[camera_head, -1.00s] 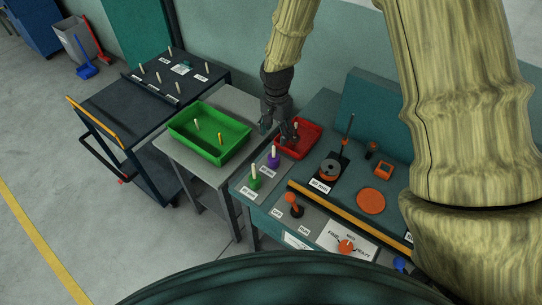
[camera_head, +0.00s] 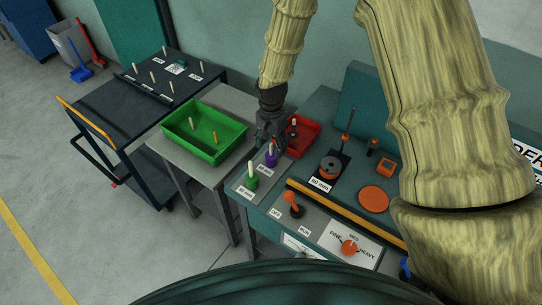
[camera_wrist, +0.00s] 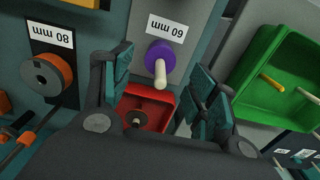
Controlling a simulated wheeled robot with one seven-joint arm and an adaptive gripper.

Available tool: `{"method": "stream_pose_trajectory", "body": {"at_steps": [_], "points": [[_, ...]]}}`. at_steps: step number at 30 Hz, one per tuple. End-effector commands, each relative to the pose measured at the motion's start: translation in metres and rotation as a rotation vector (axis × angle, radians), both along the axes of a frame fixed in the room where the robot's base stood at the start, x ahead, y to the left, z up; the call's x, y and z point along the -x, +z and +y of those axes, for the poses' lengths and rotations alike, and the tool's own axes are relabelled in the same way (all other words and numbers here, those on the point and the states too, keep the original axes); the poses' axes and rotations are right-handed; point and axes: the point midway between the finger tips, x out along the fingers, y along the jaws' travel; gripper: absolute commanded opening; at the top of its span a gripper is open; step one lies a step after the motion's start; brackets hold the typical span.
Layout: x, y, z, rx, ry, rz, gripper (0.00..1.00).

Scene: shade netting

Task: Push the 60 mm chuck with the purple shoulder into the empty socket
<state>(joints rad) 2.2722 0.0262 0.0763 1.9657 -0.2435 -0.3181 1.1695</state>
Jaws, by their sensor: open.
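The purple-shouldered chuck (camera_head: 270,159) stands upright on the bench's left end, with a pale pin on top. In the wrist view the purple chuck (camera_wrist: 160,55) lies ahead of the gap between the fingers, beside a label reading 60 mm. My gripper (camera_head: 267,139) is open and empty, just above and behind the chuck in the head view. In the wrist view the fingers of my gripper (camera_wrist: 160,82) are spread either side of its pale pin; I cannot tell any contact. I cannot make out an empty socket.
A green chuck (camera_head: 251,178) stands close in front of the purple one. A red tray (camera_head: 313,125) holding a dark piece is behind. An 80 mm spool station (camera_wrist: 47,75) is alongside. A green tray (camera_head: 205,113) and a dark cart (camera_head: 105,98) with several pins stand left.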

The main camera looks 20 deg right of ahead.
Motion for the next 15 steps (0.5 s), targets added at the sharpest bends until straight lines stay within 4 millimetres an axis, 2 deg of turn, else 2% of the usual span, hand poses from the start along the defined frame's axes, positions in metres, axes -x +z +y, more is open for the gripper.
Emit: {"method": "stream_pose_trajectory", "body": {"at_steps": [1,6,15], "points": [[-0.0001,-0.0066,0.0,0.0,-0.001,0.0,0.59],[-0.0005,-0.0142,-0.0001,0.0,0.001,-0.001,0.59],[-0.0004,-0.0146,-0.0001,0.0,0.0,-0.001,0.59]]}}
